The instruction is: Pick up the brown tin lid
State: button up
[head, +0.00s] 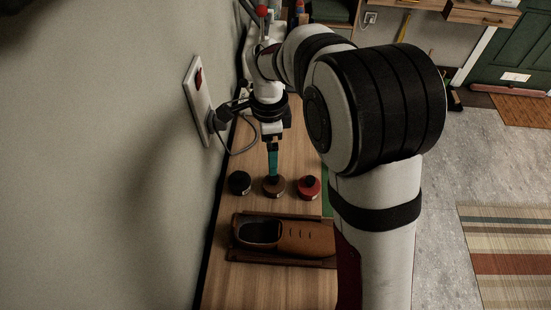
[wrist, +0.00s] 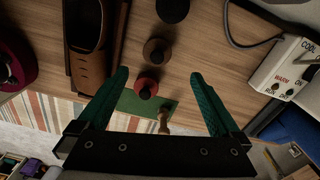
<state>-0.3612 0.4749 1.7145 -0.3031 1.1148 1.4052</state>
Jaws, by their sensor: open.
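The brown tin lid (head: 267,190) is a low round piece with a dark knob on top, in the middle of a row of three on the bench. A black one (head: 238,183) is on its left and a red one (head: 309,192) on its right in the head view. My gripper (head: 272,175) points down over the brown lid, overlapping it in that view. In the wrist view my gripper (wrist: 160,73) has its teal fingers wide apart, with nothing held. There the brown lid (wrist: 158,42) lies just beyond the fingertip line, between black (wrist: 173,9) and red (wrist: 147,80). Contact cannot be told.
A brown shoe (head: 305,237) lies in a dark tray (head: 240,257) nearer the camera. The wall with a switch box (head: 200,95) and cable borders the bench on the left. A green mat (wrist: 130,104) with a wooden-handled item (wrist: 164,119) lies past the red lid.

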aim_at(274, 178)
jog(key=f, duration=1.1)
jog(key=shift+s+d+f, duration=0.15)
jog(key=shift+d+f, duration=0.2)
jog(key=shift+d, duration=0.05)
jog(key=c, duration=1.2)
